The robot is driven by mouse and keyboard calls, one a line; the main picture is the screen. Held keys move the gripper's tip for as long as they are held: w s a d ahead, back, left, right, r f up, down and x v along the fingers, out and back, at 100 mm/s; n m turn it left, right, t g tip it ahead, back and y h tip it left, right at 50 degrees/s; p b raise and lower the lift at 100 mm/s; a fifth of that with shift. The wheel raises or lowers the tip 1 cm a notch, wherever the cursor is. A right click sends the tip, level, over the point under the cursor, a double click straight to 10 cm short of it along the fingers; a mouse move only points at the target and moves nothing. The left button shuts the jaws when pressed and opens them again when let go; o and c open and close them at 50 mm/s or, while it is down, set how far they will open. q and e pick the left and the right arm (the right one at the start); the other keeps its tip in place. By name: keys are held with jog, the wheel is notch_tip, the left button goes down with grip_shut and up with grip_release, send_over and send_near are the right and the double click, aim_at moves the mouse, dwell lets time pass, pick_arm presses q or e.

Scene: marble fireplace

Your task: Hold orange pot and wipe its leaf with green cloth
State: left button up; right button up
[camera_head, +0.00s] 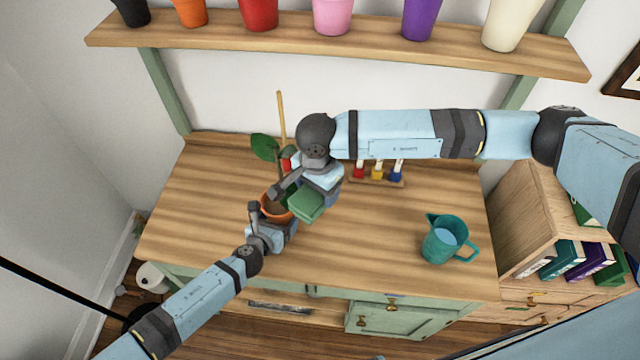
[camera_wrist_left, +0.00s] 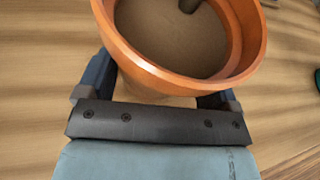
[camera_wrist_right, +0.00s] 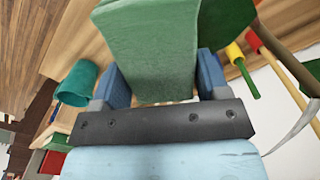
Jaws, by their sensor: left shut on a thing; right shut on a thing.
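The orange pot (camera_head: 268,212) stands on the wooden table, partly hidden by my arms in the head view. In the left wrist view, the pot (camera_wrist_left: 150,72) shows its rim, soil and the base of a stem. My left gripper (camera_head: 272,228) is shut on the pot from the near side. My right gripper (camera_head: 312,192) is shut on the green cloth (camera_head: 306,205), which also fills the top of the right wrist view (camera_wrist_right: 152,50). A green leaf (camera_head: 264,147) shows beyond the pot. In the right wrist view, a leaf (camera_wrist_right: 225,25) lies behind the cloth.
A teal watering jug (camera_head: 445,240) stands on the right of the table (camera_head: 390,220). Small coloured items (camera_head: 377,173) stand in a rack at the back. Several coloured pots line the shelf (camera_head: 350,50) above. The table's left side is clear.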

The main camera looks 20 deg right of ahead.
aim_at(309, 197)
jog(key=shift+s+a, duration=0.95)
jog(key=shift+a, duration=0.25)
jog(key=shift+w+d+r, duration=0.1)
jog(key=shift+w+d, duration=0.55)
jog(key=shift+d, duration=0.25)
jog(key=shift+w+d, duration=0.6)
jog(key=shift+d, duration=0.15)
jog(key=shift+s+a+f, duration=0.2)
jog(key=shift+s+a, duration=0.55)
jog(key=shift+a, duration=0.15)
jog(key=shift+s+a, duration=0.5)
jog(key=shift+a, duration=0.25)
jog(key=shift+w+d+r, duration=0.2)
jog(key=shift+w+d, duration=0.45)
jog(key=shift+d, duration=0.2)
jog(key=shift+w+d, duration=0.6)
jog(key=shift+d, duration=0.2)
jog(key=shift+s+a+f, duration=0.2)
jog(key=shift+s+a, duration=0.5)
jog(key=shift+a, duration=0.15)
